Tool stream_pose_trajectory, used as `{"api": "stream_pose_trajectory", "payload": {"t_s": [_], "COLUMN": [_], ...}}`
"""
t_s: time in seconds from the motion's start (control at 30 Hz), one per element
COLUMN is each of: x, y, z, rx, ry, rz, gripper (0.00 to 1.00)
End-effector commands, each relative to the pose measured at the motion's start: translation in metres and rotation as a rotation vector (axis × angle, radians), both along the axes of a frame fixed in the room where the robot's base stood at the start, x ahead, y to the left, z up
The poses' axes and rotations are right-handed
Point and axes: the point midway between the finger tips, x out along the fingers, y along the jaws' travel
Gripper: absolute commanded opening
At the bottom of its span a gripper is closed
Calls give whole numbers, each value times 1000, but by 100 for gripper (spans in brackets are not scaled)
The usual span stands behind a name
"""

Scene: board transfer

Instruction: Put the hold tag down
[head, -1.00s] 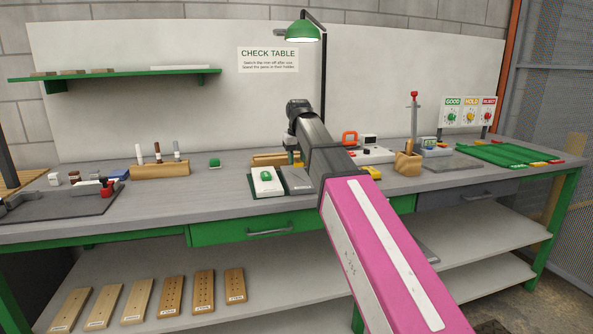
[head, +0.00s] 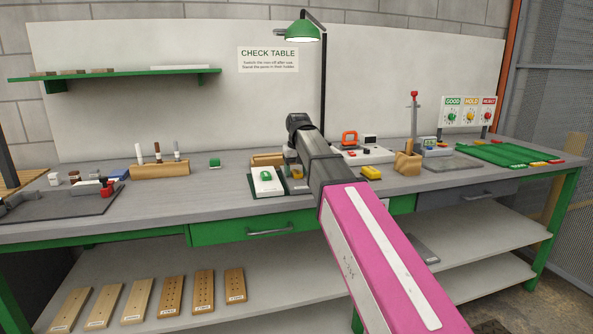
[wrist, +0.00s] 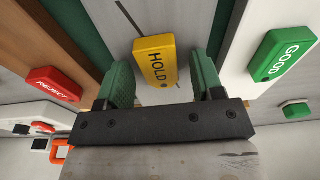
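The yellow HOLD tag (wrist: 156,61) shows in the wrist view between the two green fingertips of my gripper (wrist: 163,80), over a grey surface. A gap shows on its right side and a narrower one on its left, so the fingers look open around it. Whether the tag rests flat on the surface is hard to tell. In the head view a small yellow patch (head: 297,174), likely the same tag, shows just beside my arm, low over the table. My fingers are mostly hidden there.
A green GOOD tag (wrist: 284,61) lies on a white block to the right in the wrist view. A red REJECT tag (wrist: 53,84) lies on a wooden surface to the left. In the head view, a pen holder (head: 160,170) stands left and another yellow object (head: 371,172) right.

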Motion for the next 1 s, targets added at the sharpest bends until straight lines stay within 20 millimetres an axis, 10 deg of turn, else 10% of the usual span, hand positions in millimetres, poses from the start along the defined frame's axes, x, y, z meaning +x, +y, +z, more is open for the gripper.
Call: {"api": "stream_pose_trajectory", "payload": {"t_s": [0.37, 1.0], "x": [0, -11], "y": [0, -3], "z": [6, 107], "rx": [0, 0], "ry": [-1, -1], "rz": [0, 0], "gripper": [60, 60]}}
